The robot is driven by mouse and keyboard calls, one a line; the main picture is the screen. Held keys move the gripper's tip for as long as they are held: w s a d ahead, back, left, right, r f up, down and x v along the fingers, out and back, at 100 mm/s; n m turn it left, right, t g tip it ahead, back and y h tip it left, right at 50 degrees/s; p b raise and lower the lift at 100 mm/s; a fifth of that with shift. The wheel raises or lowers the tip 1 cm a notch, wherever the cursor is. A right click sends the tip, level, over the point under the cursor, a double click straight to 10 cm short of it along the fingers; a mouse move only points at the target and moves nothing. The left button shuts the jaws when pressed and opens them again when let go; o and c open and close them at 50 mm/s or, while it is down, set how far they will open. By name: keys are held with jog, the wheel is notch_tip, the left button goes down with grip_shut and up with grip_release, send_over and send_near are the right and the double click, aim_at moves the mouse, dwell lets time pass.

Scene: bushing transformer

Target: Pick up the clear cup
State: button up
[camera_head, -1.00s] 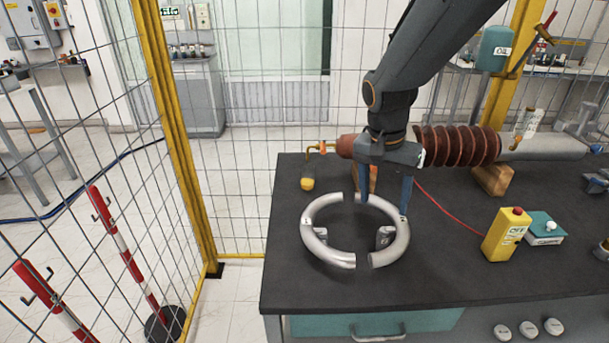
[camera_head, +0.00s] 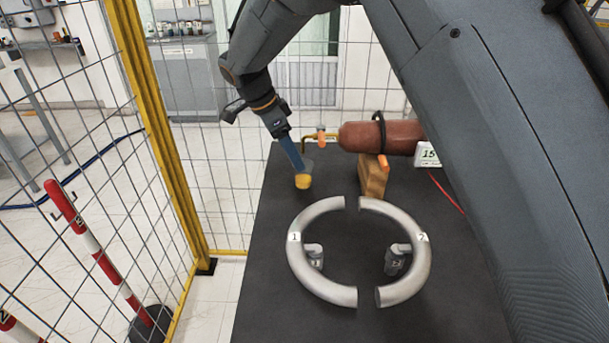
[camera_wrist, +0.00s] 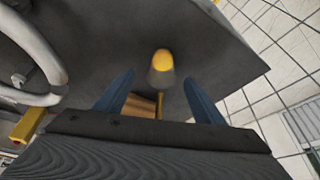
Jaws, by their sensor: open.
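The clear cup (camera_head: 303,179) stands on the dark table near its far left corner, with yellow liquid in its bottom. In the wrist view the cup (camera_wrist: 161,69) lies just ahead of the fingertips, centred between them. My gripper (camera_wrist: 158,82) is open, with one blue finger on each side and nothing between them. In the head view my gripper (camera_head: 293,158) reaches down toward the cup from the upper left, and its finger partly overlaps the cup's upper part. I cannot tell whether it touches the cup.
A brass tap pipe (camera_head: 311,139) from the red-brown bushing (camera_head: 375,138) is close beside the cup. A wooden block (camera_head: 373,178) supports the bushing. Two silver half rings (camera_head: 302,275) lie in front. A yellow-posted wire fence (camera_head: 165,150) stands left of the table.

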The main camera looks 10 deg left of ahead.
aim_at(303, 174)
jog(key=shift+p+x, duration=0.3)
jog(key=shift+x, duration=0.6)
jog(key=f, duration=0.1)
jog(key=w+d+f+p, duration=0.1)
jog(key=w+f+p, duration=0.1)
jog(key=shift+d+f, duration=0.2)
jog(key=shift+d, duration=0.2)
jog(key=shift+d+f, duration=0.1)
jog(key=shift+f, duration=0.4)
jog(key=c, duration=1.1)
jog(key=shift+c, duration=0.2)
jog(key=shift+w, duration=0.1)
